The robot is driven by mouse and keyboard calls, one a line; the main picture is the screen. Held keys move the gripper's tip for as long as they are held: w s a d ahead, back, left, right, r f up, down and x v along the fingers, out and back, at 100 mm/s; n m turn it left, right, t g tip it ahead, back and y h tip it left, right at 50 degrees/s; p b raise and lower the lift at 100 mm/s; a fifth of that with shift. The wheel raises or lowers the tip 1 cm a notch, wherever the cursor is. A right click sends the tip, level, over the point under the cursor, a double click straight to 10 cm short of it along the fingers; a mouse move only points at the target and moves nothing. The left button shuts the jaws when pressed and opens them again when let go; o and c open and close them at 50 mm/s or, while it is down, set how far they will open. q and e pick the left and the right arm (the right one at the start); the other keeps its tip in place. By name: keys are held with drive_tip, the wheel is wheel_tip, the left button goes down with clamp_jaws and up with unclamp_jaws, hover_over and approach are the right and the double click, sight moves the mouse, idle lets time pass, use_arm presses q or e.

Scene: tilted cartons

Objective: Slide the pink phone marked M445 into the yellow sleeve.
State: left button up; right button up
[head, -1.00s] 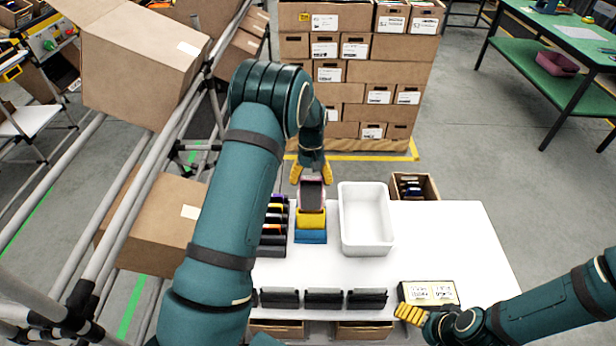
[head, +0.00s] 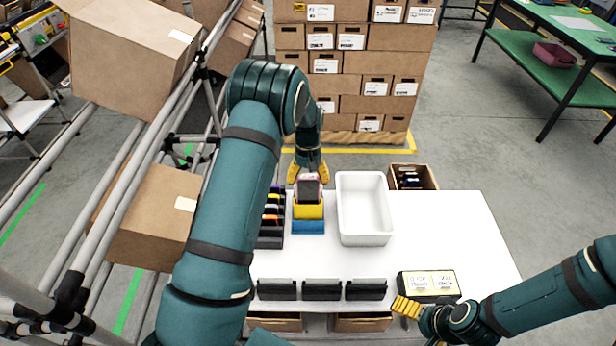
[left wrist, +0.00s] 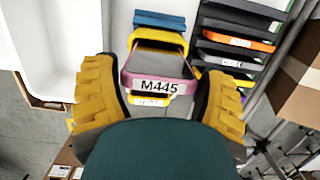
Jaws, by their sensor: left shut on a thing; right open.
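The pink phone (head: 308,189) stands up between the fingers of my left gripper (head: 308,172), with its dark face toward the head camera. In the left wrist view its pink end (left wrist: 137,84) carries the label M445, and the fingers (left wrist: 158,96) lie on either side of it. My right gripper (head: 406,306) is open and empty at the table's front right.
A rack of dark, orange and purple items (head: 272,215) stands close left of the sleeves. A white bin (head: 364,240) is close on the right. Several dark holders (head: 322,290) line the front edge, beside a labelled panel (head: 428,284). The table's right side (head: 450,225) is clear.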

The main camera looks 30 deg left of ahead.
use_arm(q)
drive_tip(key=b, duration=0.3)
hover_over(308, 202)
drive_tip(key=shift+w+a+f, duration=0.1)
drive_tip(key=shift+w+f, duration=0.05)
drive_tip(key=shift+f, duration=1)
drive_tip(key=shift+w+f, duration=0.1)
drive_tip(key=shift+f, duration=1)
drive_tip(key=shift+f+b, duration=0.65)
drive_tip(key=shift+f, duration=0.65)
drive_tip(key=shift+f, duration=0.15)
drive_tip(key=o, duration=1)
drive_tip(key=r, duration=0.4)
drive_tip(key=w+r, duration=0.1)
drive_tip(key=r, duration=0.3)
drive_tip(key=a+r, duration=0.1)
drive_tip(key=r, duration=0.2)
drive_tip(key=shift+w+r, duration=0.4)
drive_tip(key=shift+r, duration=0.15)
